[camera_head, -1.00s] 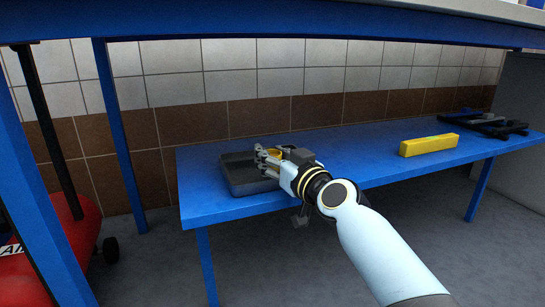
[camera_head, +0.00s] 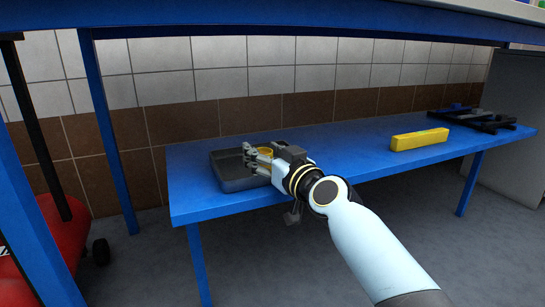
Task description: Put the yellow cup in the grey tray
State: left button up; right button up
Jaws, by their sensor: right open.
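The grey tray (camera_head: 232,183) lies at the left end of a low blue bench. My right gripper (camera_head: 252,158) reaches in from the right, its fingers over the tray's right part. The gripper is open. The yellow cup (camera_head: 265,152) shows only in part, at the fingers, near the tray's right side. The fingers and gripper body hide the rest of it, and I cannot tell whether it rests on the tray floor. My left gripper is not in view.
A yellow bar (camera_head: 420,139) lies on the blue bench (camera_head: 345,150) to the right. Dark clamp-like tools (camera_head: 480,120) lie at its far right end. A blue overhead beam (camera_head: 300,20) runs above. A red tank (camera_head: 60,235) stands at lower left.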

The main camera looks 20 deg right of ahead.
jog(key=shift+s+a+f, duration=0.15)
jog(key=shift+f, duration=0.35)
jog(key=shift+r+p, duration=0.6)
jog(key=shift+p, duration=0.15)
jog(key=s+d, duration=0.2)
jog(key=s, duration=0.9)
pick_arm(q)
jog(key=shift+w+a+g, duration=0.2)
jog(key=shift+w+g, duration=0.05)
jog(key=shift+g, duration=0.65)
pick_arm(e)
jog(key=s+d+f+g+h, duration=0.1)
jog(key=s+f+g, duration=0.1)
jog(key=s+f, duration=0.4)
jog(key=s+d+f+g+h, duration=0.1)
jog(key=s+f+g, duration=0.2)
jog(key=s, duration=1.1)
jog(key=s+d+f+g+h, duration=0.1)
jog(key=s+d+f+g, duration=0.1)
jog(key=s+f, duration=0.6)
jog(key=shift+s+f+m, duration=0.35)
jog(key=shift+s+m, duration=0.05)
jog(key=shift+s, duration=0.5)
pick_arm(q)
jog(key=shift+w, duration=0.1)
